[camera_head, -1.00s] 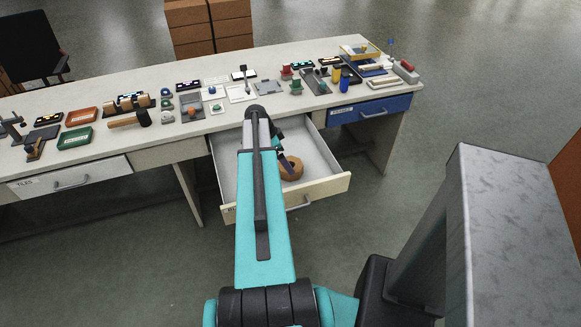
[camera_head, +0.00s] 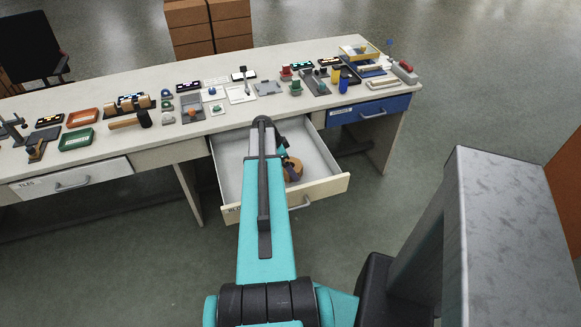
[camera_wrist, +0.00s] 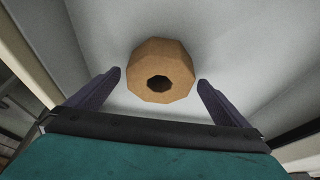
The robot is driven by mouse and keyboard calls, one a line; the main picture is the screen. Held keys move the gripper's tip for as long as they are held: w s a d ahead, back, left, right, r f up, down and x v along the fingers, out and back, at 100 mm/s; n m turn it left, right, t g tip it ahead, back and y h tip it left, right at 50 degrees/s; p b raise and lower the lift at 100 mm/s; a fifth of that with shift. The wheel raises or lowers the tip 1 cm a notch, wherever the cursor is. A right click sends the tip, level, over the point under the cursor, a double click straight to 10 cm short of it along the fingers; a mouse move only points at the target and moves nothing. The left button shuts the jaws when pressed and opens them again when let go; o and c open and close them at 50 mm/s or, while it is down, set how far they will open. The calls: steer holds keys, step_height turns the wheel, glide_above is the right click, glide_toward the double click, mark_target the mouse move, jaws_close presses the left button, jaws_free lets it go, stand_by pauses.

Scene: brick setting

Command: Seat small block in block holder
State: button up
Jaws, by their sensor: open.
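A brown, many-sided block (camera_wrist: 160,57) with a dark hole in its middle lies on the floor of the open drawer. In the head view the block (camera_head: 296,174) is partly hidden by my gripper (camera_head: 288,160). In the wrist view my gripper (camera_wrist: 159,78) is open, with one dark finger on each side of the block's near part. The block is not clamped, and I see a gap at each fingertip. I cannot tell which thing on the bench is the block holder.
The pale drawer (camera_head: 330,187) has raised walls around my gripper. The workbench (camera_head: 100,93) above carries many small tools, trays and fixtures. A blue drawer (camera_head: 370,110) is shut at the right, and a grey drawer (camera_head: 70,178) is shut at the left.

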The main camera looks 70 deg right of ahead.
steer(key=shift+x, duration=0.85)
steer(key=c, duration=1.4)
steer(key=shift+c, duration=0.2)
steer(key=shift+r, duration=0.15)
step_height(320, 180, up, 10)
steer(key=b, duration=0.2)
